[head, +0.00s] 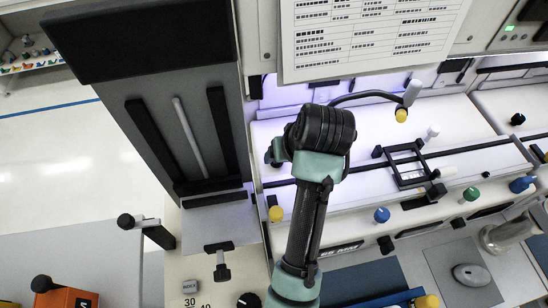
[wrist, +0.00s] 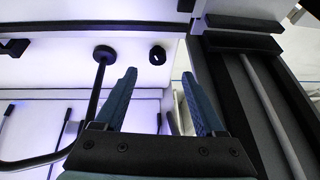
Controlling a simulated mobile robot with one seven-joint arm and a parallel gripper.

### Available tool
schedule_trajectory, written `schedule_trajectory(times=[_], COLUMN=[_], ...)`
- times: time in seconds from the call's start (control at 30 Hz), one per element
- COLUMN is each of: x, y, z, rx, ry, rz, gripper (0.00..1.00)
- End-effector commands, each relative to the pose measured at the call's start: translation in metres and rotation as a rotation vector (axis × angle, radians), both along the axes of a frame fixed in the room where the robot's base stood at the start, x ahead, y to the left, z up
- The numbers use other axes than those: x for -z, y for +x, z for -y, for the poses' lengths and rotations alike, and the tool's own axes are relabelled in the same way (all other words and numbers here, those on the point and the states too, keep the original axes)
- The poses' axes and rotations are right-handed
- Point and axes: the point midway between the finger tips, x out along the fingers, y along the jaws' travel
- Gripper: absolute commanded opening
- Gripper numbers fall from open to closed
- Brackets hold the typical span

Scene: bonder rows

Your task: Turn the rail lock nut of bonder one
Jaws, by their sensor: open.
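In the wrist view, a small black round nut (wrist: 157,55) with a pale mark sits on a white face. It looks like the rail lock nut, though I see no label. My gripper (wrist: 159,74) is open, its two blue fingers apart and empty. In that picture the nut lies just above the gap between the fingertips; I cannot tell the distance left. In the head view my teal and black arm reaches over the bonder's white bed (head: 350,165), and its wrist hides the gripper and the nut.
A black disc-ended stem (wrist: 103,52) stands left of the fingers in the wrist view. A dark column (wrist: 250,90) stands close on the right.

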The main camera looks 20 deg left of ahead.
Motion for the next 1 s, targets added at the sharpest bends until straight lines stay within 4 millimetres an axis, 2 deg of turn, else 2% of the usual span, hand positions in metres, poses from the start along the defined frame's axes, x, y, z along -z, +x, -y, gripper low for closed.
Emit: schedule_trajectory(times=[0.03,0.2,0.43,0.63,1.0], x=[0.012,0.015,0.01,0.022,0.073], y=[0.002,0.002,0.002,0.009,0.035], z=[0.014,0.035,0.046,0.032,-0.012], rx=[-0.072,-0.305,-0.427,-0.436,-0.435], ry=[0.034,0.13,0.179,0.182,0.18], rz=[0.027,0.171,0.29,0.293,0.292], gripper=[0.71,0.71,0.71,0.71,0.71])
